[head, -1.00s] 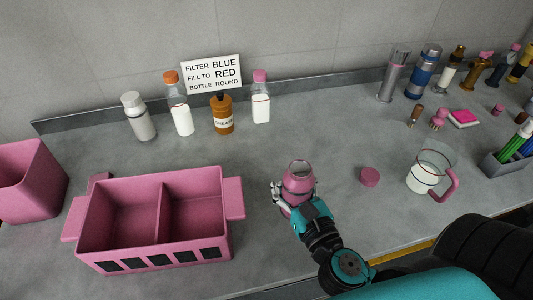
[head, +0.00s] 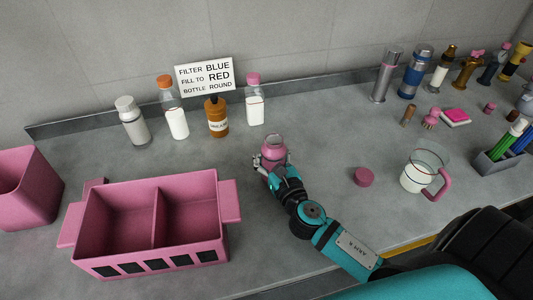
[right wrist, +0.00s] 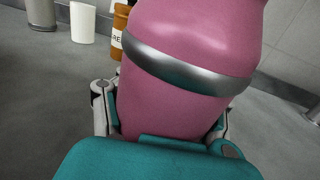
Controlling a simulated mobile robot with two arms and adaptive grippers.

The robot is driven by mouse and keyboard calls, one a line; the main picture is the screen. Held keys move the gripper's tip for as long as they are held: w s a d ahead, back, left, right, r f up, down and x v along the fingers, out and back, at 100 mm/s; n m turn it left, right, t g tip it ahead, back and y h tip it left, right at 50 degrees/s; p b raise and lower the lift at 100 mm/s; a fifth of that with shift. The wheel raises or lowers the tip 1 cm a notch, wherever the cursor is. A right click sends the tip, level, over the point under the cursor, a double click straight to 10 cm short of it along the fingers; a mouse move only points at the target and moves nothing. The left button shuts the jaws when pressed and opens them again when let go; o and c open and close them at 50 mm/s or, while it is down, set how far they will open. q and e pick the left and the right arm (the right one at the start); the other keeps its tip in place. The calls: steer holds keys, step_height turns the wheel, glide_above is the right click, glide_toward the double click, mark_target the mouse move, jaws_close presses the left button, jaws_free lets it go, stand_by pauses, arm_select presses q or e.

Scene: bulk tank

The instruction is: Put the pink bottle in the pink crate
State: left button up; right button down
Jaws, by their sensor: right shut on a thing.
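The pink bottle (head: 272,150), with an open neck and a metal band, stands upright to the right of the pink crate. My right gripper (head: 270,165) is shut around its body; in the right wrist view the bottle (right wrist: 185,70) fills the space between the fingers (right wrist: 165,125). Whether its base touches the counter is hidden. The pink crate (head: 222,240) is a two-compartment box with side handles at the left front. Both compartments look empty. My left gripper is not in view.
A pink bin (head: 25,190) stands left of the crate. A white bottle (head: 132,122), an orange-capped bottle (head: 175,115), a brown bottle (head: 217,120) and a pink-capped bottle (head: 255,105) line the back. A pink lid (head: 363,177) and a jug (head: 420,172) stand to the right.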

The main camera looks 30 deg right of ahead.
steer(key=c, duration=1.6)
jaws_free()
steer(key=shift+f, duration=0.15)
steer(key=o, duration=1.2)
